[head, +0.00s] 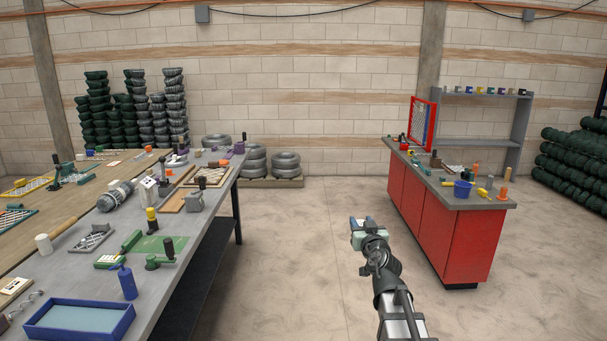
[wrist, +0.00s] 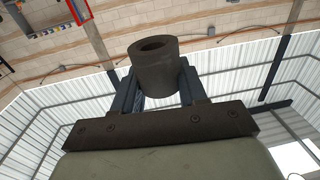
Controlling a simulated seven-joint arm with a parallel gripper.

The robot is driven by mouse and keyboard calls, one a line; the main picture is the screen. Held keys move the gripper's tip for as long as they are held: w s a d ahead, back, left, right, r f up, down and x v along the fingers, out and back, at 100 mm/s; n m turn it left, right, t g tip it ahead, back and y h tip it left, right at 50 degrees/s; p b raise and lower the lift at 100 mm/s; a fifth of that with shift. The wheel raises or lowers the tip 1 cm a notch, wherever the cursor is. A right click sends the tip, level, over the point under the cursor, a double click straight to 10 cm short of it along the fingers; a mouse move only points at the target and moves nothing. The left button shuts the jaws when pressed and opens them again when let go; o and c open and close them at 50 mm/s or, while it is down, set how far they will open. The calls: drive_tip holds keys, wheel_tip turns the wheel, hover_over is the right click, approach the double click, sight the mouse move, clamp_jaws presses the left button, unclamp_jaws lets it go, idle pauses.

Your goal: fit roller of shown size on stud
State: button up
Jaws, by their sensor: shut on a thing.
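My gripper (head: 361,222) is out over the open floor between the two benches in the head view. In the wrist view my gripper (wrist: 158,88) is shut on a dark grey hollow roller (wrist: 153,67). The roller sits between the two fingers, with its round bore showing at the upper end. I cannot tell which item on the benches is the stud or the sign of the size.
A long grey workbench (head: 196,228) full of tools runs along the left, with a blue tray (head: 80,319) at its near end. A red cabinet bench (head: 470,240) stands right, carrying a blue bucket (head: 462,189), an orange cone (head: 502,193) and small parts. The floor between is clear.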

drive_tip(key=d+m+h, duration=0.1)
drive_tip(key=d+h, duration=0.1)
drive_tip(key=d, duration=0.5)
drive_tip(key=s+a+f+n+g+y, duration=0.1)
drive_tip(key=s+a+n+y, duration=0.15)
drive_tip(key=a, duration=1.25)
drive_tip(key=s+a+f+n+g+y, duration=0.15)
drive_tip(key=s+a+y, duration=0.25)
drive_tip(key=a, duration=1.1)
drive_tip(key=s+a+f+n+g+y, duration=0.1)
drive_tip(key=s+a+n+y, duration=0.25)
drive_tip(key=a, duration=1.15)
drive_tip(key=s+a+f+n+g+y, duration=0.1)
drive_tip(key=s+a+n+g+y, duration=0.2)
drive_tip(key=s+a, duration=1.2)
drive_tip(key=s+a+f+n+g+y, duration=0.2)
drive_tip(key=s+a+n+g+y, duration=0.1)
drive_tip(key=s+a, duration=1.2)
drive_tip(key=shift+s+g+y, duration=0.15)
drive_tip(key=shift+g+y, duration=0.45)
drive_tip(key=shift+g, duration=0.45)
drive_tip(key=shift+f, duration=0.1)
drive_tip(key=shift+f, duration=4.75)
